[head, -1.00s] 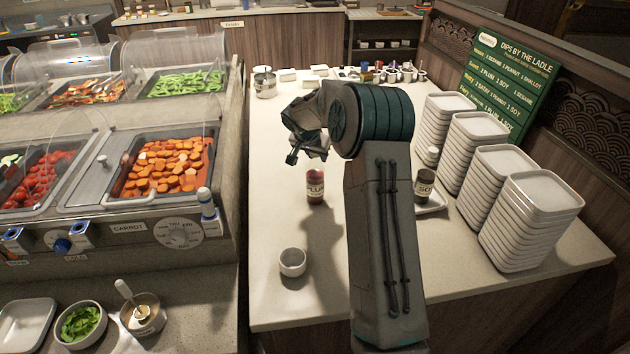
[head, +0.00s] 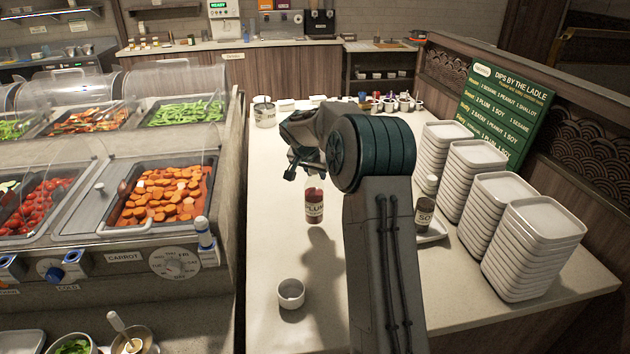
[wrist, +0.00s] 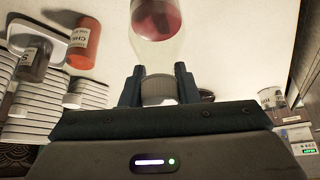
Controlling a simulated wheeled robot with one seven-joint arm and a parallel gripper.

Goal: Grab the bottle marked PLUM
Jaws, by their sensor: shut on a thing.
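The PLUM bottle (head: 314,207), clear with dark red sauce and a white label, is upright over the counter in the head view. It appears slightly above the counter, with its shadow below it. My gripper (wrist: 159,88) is shut on its grey cap in the wrist view, one finger on each side. The clear shoulder and red contents of the bottle (wrist: 156,20) show beyond the fingers; its label is not readable there. In the head view my arm hides most of the gripper.
A small white bowl (head: 291,294) stands nearer on the counter. A dark SOY bottle (head: 421,214) stands on a tray to the right, beside several plate stacks (head: 530,250). An orange bottle (wrist: 87,42) shows in the wrist view. The food bar (head: 120,240) borders the left.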

